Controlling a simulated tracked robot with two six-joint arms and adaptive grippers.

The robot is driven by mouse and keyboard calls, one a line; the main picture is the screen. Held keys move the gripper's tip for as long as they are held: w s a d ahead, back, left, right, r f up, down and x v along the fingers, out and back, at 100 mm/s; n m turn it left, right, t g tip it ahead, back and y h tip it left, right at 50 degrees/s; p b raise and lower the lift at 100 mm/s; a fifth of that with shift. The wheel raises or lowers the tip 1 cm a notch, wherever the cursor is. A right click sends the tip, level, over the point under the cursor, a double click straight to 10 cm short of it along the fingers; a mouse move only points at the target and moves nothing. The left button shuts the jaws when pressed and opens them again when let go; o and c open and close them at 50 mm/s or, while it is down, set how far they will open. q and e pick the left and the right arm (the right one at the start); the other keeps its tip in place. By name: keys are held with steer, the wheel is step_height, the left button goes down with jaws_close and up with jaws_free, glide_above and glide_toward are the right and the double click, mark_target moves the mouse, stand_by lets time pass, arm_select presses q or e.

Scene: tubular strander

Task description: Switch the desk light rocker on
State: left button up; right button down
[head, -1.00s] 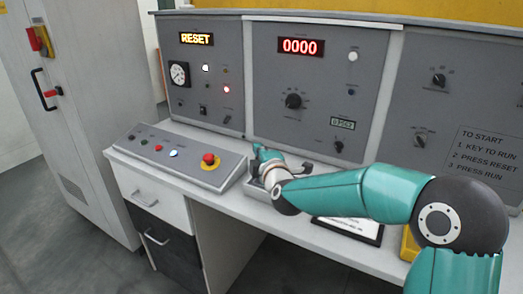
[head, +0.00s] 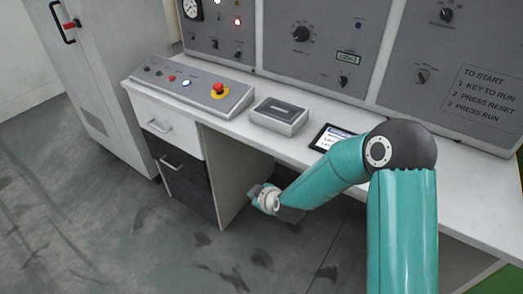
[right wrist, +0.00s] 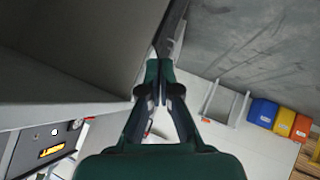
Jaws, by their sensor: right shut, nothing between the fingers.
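My right gripper (head: 254,190) is low in front of the desk, below the desktop edge, near the inner side of the drawer unit. In the right wrist view its fingers (right wrist: 160,72) are together with nothing between them. Small switches (head: 214,45) sit low on the left grey panel, but I cannot tell whether one is the desk light rocker. No rocker can be made out at my fingertips. My left gripper is not in view.
The white desk carries a sloped button console (head: 175,88) with a red emergency button (head: 219,88), a grey box with a dark top (head: 280,114) and a framed card (head: 331,138). The drawer unit (head: 177,165) stands left of the open knee space. Floor in front is clear.

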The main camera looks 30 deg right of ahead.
steer(key=s+a+f+m+g+y, duration=0.1)
steer(key=s+a+f+m+g, duration=0.2)
steer(key=s+f, duration=0.2)
steer(key=s+a+f+m+g+y, duration=0.1)
steer(key=s+a+f+m+g, duration=0.2)
steer(key=s, duration=0.9)
steer(key=s+a+f+m+g+y, duration=0.1)
steer(key=s+a+f+m+g, duration=0.2)
steer(key=s+f, duration=0.6)
steer(key=shift+s+a+f, duration=0.2)
steer(key=shift+a, duration=0.5)
